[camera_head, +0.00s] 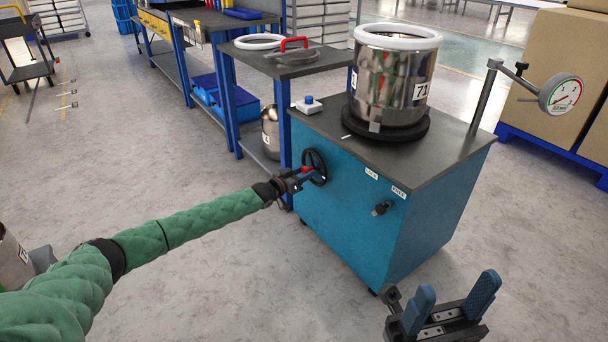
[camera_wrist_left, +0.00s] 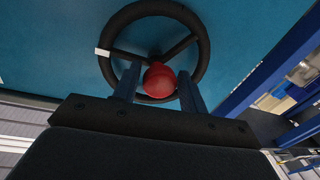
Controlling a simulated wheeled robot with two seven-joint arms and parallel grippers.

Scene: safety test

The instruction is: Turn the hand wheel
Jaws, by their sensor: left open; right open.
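The black hand wheel (camera_head: 315,167) is mounted on the left face of the blue cabinet (camera_head: 345,207). In the left wrist view the wheel (camera_wrist_left: 204,62) shows its spokes, a white mark on its rim and a red knob (camera_wrist_left: 160,80). My left gripper (camera_head: 306,173) is at the wheel. Its two fingers (camera_wrist_left: 158,92) stand apart, one on each side of the red knob; I cannot tell whether they touch it. My right gripper (camera_head: 452,305) is open and empty, low at the front right, away from the cabinet.
A shiny metal pot (camera_head: 392,82) with a white ring stands on the cabinet top. A gauge (camera_head: 561,94) is on an arm at the right. A second knob (camera_head: 382,208) sticks out of the cabinet front. A workbench (camera_head: 290,66) stands behind left. The floor in front is clear.

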